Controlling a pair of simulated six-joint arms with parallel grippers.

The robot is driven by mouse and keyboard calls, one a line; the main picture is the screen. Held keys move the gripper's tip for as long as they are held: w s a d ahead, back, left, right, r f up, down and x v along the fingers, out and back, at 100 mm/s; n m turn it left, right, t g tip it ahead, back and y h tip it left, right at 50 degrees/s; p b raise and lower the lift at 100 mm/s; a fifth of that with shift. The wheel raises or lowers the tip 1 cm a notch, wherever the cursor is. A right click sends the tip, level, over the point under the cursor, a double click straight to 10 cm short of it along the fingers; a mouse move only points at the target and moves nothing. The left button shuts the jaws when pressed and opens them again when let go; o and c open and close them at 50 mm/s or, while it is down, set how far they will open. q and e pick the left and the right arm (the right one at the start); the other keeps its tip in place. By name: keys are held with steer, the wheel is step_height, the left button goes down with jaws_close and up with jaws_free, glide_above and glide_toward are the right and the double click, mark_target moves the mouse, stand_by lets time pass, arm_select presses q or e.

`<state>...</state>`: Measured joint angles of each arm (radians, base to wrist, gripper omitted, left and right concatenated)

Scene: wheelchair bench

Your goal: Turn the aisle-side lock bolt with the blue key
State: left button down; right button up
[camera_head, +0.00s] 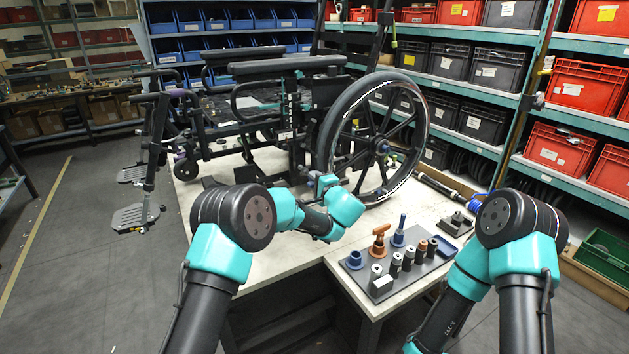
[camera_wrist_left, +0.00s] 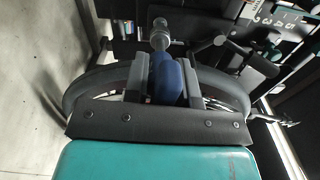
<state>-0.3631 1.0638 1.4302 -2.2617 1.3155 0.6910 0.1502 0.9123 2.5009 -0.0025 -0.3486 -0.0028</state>
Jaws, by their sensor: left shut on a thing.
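My left gripper (camera_head: 318,181) is beside the wheelchair's dark frame, just left of the large wheel, in the head view. In the left wrist view its two grey fingers (camera_wrist_left: 165,85) are shut on the blue key (camera_wrist_left: 171,80). A round grey metal part (camera_wrist_left: 160,38) shows just beyond the key. I cannot tell if it is the key's tip or the lock bolt, nor whether the key is seated. In the head view the held key is too small to make out. My right gripper is out of view.
The wheelchair (camera_head: 290,65) stands on the pale bench with its large wheel (camera_head: 380,137) facing me. A dark tray (camera_head: 405,277) at the front right holds an orange T-handled tool (camera_head: 379,241), a blue-topped tool (camera_head: 399,231) and several sockets. Bare bench lies left of the tray.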

arm_select(q)
steer(key=v, duration=0.4)
stand_by(0.6)
steer(key=s+a+f+m+h, duration=0.1)
steer(key=s+a+f, duration=0.2)
steer(key=s, duration=0.4)
steer(key=s+a+f+t+h, duration=0.1)
steer(key=s+a+f, duration=0.2)
steer(key=s, duration=0.3)
steer(key=s+a+f+m+h, duration=0.1)
steer(key=s+a+f, duration=0.2)
steer(key=s+f, duration=0.2)
steer(key=s, duration=0.2)
steer(key=shift+s+m+t+h, duration=0.3)
steer(key=shift+s+h, duration=0.05)
steer(key=shift+h, duration=0.05)
